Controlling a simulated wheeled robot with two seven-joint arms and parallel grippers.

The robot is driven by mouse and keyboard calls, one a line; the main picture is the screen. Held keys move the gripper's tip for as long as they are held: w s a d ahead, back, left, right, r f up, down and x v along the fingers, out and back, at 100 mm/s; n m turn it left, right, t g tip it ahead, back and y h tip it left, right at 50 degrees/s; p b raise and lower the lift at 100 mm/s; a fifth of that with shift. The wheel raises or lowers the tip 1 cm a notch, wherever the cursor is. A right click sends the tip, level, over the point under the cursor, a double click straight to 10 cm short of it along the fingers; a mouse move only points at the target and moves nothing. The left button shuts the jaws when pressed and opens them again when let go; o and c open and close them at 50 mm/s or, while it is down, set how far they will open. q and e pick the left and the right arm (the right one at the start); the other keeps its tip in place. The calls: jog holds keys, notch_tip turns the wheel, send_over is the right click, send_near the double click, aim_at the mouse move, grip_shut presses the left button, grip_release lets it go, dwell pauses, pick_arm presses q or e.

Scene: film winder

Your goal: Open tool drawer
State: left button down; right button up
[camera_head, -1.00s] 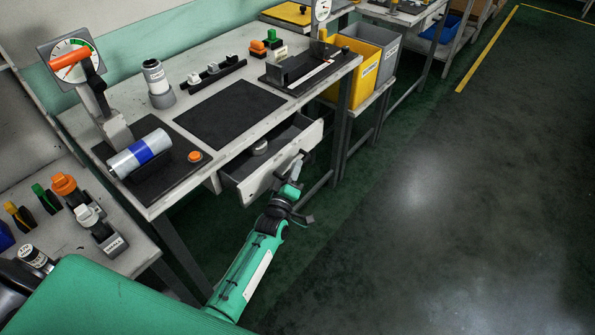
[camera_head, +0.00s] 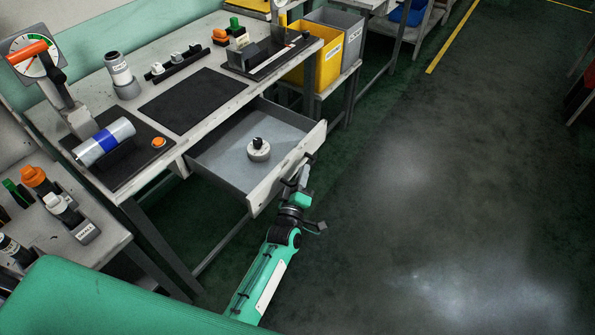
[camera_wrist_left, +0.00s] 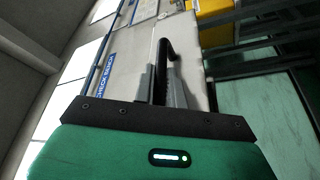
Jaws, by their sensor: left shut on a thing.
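The tool drawer (camera_head: 228,162) under the workbench is pulled out, and its grey inside shows. A small round grey-and-black item (camera_head: 259,149) lies on its floor. My left gripper (camera_head: 304,170) is at the drawer's light front panel (camera_head: 271,182), towards its right part. In the left wrist view the left gripper (camera_wrist_left: 160,84) is shut on the black drawer handle (camera_wrist_left: 164,54). My right gripper is not in view.
The workbench carries a black mat (camera_head: 193,102), a silver roll with a blue band (camera_head: 104,141) and a dial gauge (camera_head: 36,58). Yellow (camera_head: 318,68) and grey bins stand to the right. The floor in front is clear.

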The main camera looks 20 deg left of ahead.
pick_arm(q)
jog(key=c, duration=1.5)
grip_release()
jog(key=shift+o, duration=0.2)
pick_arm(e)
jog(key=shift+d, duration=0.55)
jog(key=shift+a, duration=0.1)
pick_arm(q)
jog(key=shift+s, duration=0.1)
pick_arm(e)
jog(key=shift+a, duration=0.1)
